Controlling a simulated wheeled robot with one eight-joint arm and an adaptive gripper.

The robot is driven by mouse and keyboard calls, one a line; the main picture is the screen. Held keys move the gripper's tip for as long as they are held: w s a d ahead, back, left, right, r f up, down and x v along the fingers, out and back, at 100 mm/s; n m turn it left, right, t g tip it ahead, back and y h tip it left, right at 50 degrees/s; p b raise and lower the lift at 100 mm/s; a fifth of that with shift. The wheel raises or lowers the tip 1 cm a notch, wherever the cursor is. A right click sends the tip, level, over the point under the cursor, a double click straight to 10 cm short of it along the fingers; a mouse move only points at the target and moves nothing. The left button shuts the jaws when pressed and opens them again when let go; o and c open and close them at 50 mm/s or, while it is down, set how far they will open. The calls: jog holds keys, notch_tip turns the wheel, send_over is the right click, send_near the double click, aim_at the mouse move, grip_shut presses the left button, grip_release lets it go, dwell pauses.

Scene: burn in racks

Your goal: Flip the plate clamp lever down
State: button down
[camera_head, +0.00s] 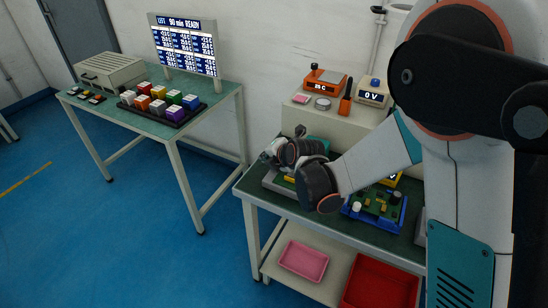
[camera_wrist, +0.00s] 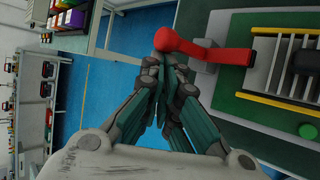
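The clamp lever (camera_wrist: 205,48) is red with a round knob at its left end, in the upper middle of the wrist view. It runs right to a grey pivot block on the fixture (camera_wrist: 230,22), which has yellow bars. I cannot tell its exact tilt. My gripper (camera_wrist: 167,66) has its fingertips brought together just below the knob. Nothing shows between them, and I cannot tell whether they touch the knob. In the head view my gripper (camera_head: 274,152) is over the left end of the workbench, and my wrist hides most of the fixture.
The green-topped workbench (camera_head: 250,186) also holds a blue-framed circuit board (camera_head: 378,208) right of my wrist. Instruments with a 0 V display (camera_head: 373,95) stand on a raised shelf behind. A pink tray (camera_head: 304,260) and red bin (camera_head: 380,284) sit below. Blue floor is clear at left.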

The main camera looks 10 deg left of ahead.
jog(key=shift+d, duration=0.15)
jog(key=shift+r, duration=0.15)
jog(key=shift+r+p, duration=0.45)
jog(key=shift+r, duration=0.2)
jog(key=s+a, duration=0.2)
jog(key=a, duration=0.2)
jog(key=s+d+p, duration=0.1)
jog(key=s+d, duration=0.5)
jog(key=d, duration=0.1)
jog(key=shift+s+d+f+p, duration=0.25)
jog(key=shift+s+f+p, duration=0.1)
jog(key=shift+s+f, duration=0.05)
